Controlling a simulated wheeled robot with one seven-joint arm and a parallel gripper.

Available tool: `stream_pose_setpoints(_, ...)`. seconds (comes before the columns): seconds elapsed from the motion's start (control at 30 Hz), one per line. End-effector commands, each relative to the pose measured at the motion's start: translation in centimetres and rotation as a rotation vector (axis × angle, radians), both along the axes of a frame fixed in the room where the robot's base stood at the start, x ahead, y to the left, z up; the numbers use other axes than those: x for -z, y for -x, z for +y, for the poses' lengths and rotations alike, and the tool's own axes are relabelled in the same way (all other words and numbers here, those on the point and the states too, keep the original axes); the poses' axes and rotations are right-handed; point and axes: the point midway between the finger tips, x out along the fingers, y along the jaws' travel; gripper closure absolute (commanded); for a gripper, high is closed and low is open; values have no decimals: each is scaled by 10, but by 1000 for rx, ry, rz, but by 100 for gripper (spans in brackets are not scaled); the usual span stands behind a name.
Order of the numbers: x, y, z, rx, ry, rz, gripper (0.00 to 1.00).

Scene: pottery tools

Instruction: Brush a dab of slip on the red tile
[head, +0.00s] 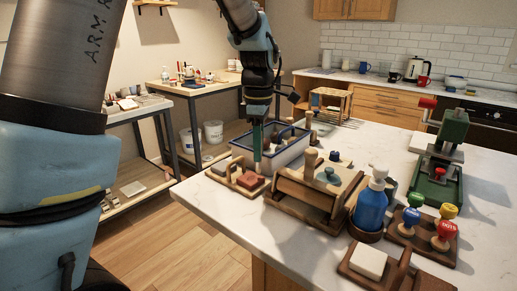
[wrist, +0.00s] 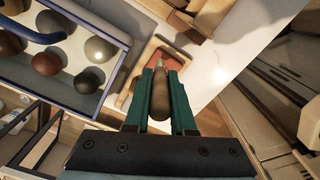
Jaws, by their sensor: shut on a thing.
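My gripper (head: 257,160) points down at the near left of the white counter. In the wrist view its green fingers (wrist: 160,92) are shut on the brown wooden handle of a brush (wrist: 160,96). The brush's far end shows over the red tile; I cannot tell whether it touches. The red tile (head: 250,181) lies on a small wooden tray (head: 231,181) right below my gripper, and it also shows in the wrist view (wrist: 172,61), partly hidden by the fingers and the brush. I cannot make out the slip.
A blue-rimmed white bin (head: 294,152) with several clay balls stands just behind my gripper. Farther right are several coloured stamps (head: 446,231) and a green press (head: 445,150).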

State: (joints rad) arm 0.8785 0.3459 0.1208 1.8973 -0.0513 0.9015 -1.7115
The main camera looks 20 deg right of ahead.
Motion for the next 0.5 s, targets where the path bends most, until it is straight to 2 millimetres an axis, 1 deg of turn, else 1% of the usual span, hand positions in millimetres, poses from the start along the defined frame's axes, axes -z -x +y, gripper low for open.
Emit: stream_pose_setpoints(0.5, 4, 0, 0, 0, 0, 0, 100)
